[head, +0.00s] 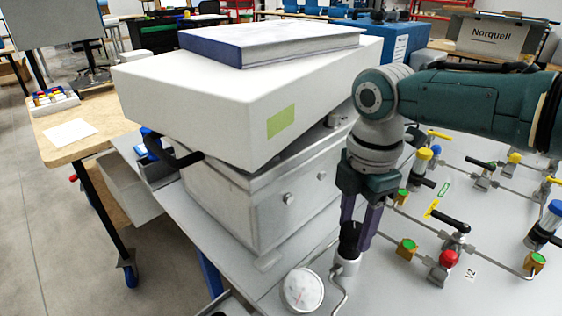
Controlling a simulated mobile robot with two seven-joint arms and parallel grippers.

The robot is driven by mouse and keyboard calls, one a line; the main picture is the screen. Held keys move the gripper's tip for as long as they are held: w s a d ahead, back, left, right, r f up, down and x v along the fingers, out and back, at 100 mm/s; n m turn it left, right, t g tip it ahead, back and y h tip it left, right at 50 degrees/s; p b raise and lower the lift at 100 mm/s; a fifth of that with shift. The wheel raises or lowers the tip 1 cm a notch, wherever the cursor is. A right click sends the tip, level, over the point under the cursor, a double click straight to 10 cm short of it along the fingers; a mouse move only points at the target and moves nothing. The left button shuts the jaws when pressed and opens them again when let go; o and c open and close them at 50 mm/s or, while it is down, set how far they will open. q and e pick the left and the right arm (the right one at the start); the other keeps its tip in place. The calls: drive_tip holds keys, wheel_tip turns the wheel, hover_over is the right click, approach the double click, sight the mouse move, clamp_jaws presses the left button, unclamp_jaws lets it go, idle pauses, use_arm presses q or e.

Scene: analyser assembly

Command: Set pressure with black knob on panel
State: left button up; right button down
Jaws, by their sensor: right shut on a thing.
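The black knob (349,238) sits on top of a short silver regulator body on the grey panel (400,292). My right gripper (356,244) points down from above and is shut on the knob, with its purple fingers on either side. The fingers hide part of the knob. A round white gauge (302,289) lies just to the left and in front of the regulator. Its reading is too small to make out. My left gripper is not in view.
A metal box (270,200) with a large white case (250,95) and a blue-edged book (270,42) on top stands left of my right gripper. Valves and pipes, including a red knob (449,259) and green-topped fittings (407,247), crowd the panel's right side.

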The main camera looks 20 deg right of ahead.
drive_tip(key=m+p, duration=0.1)
drive_tip(key=m, duration=0.3)
drive_tip(key=shift+r+m, duration=0.1)
drive_tip(key=shift+m, duration=0.3)
drive_tip(key=m+p, duration=0.1)
drive_tip(key=m, duration=0.3)
drive_tip(key=shift+p, duration=0.35)
drive_tip(key=m+p, duration=0.1)
drive_tip(key=m, duration=0.4)
drive_tip(key=shift+a, duration=0.1)
drive_tip(key=m, duration=0.4)
drive_tip(key=shift+m, duration=0.3)
drive_tip(key=m, duration=0.3)
drive_tip(key=shift+m+p, duration=0.3)
drive_tip(key=shift+p, duration=0.05)
drive_tip(key=m, duration=0.3)
drive_tip(key=shift+m, duration=0.3)
drive_tip(key=m, duration=0.4)
drive_tip(key=shift+m, duration=0.3)
